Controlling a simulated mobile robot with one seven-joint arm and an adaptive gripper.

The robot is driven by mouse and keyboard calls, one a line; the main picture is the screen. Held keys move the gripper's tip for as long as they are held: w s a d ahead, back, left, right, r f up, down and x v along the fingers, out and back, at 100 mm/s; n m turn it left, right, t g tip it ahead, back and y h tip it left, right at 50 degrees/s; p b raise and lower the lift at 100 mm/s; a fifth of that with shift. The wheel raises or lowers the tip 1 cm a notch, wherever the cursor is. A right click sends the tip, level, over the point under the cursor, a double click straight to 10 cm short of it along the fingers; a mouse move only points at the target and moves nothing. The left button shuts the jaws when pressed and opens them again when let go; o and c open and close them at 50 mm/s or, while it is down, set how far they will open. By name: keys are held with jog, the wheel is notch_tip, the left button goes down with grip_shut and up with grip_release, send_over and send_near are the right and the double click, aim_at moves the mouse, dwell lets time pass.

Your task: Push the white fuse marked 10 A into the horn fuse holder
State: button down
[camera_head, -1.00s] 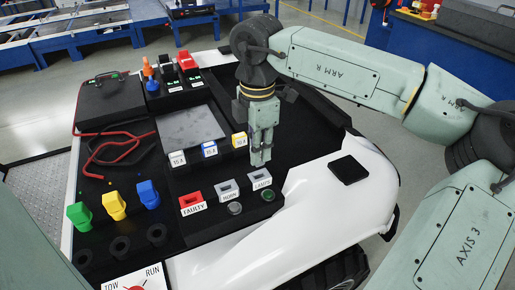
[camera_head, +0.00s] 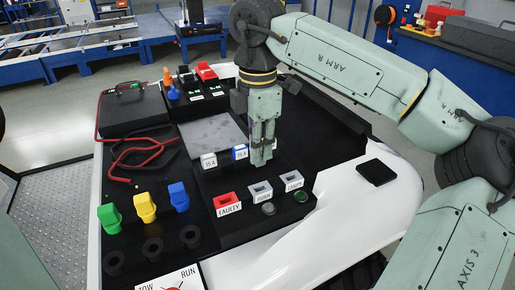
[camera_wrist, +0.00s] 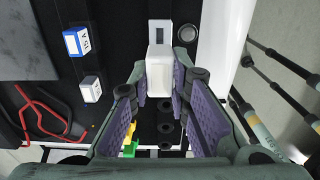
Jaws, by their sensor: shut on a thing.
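My gripper (camera_head: 262,162) points down and is shut on a white fuse (camera_wrist: 159,72), held between the purple finger pads in the wrist view. Its marking is not readable. In the head view the fingers hide it, and they appear just behind the grey horn holder (camera_head: 260,189), apart from it. The horn holder has a dark slot and a HORN label. In the wrist view a grey holder (camera_wrist: 160,33) with a dark slot lies past the held fuse, beside a dark round button (camera_wrist: 187,33). Its label is not readable there.
The red faulty holder (camera_head: 227,203) is left of the horn holder, the grey lamps holder (camera_head: 291,180) right of it. A white fuse (camera_head: 208,160) and a blue fuse (camera_head: 240,152) stand behind. Green (camera_head: 109,217), yellow (camera_head: 145,207) and blue (camera_head: 179,196) connectors are at left.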

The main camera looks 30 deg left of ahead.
jog(key=shift+w, duration=0.1)
jog(key=shift+f, duration=0.15)
jog(key=shift+f+b, duration=2.45)
jog(key=shift+f, duration=0.35)
jog(key=shift+f+b, duration=0.2)
jog(key=shift+b, duration=0.15)
jog(key=shift+f+b, duration=1.3)
jog(key=shift+f, duration=0.35)
jog(key=c, duration=1.4)
grip_release()
jog(key=shift+r, duration=0.1)
notch_tip(320, 180, up, 12)
jog(key=shift+f, duration=0.1)
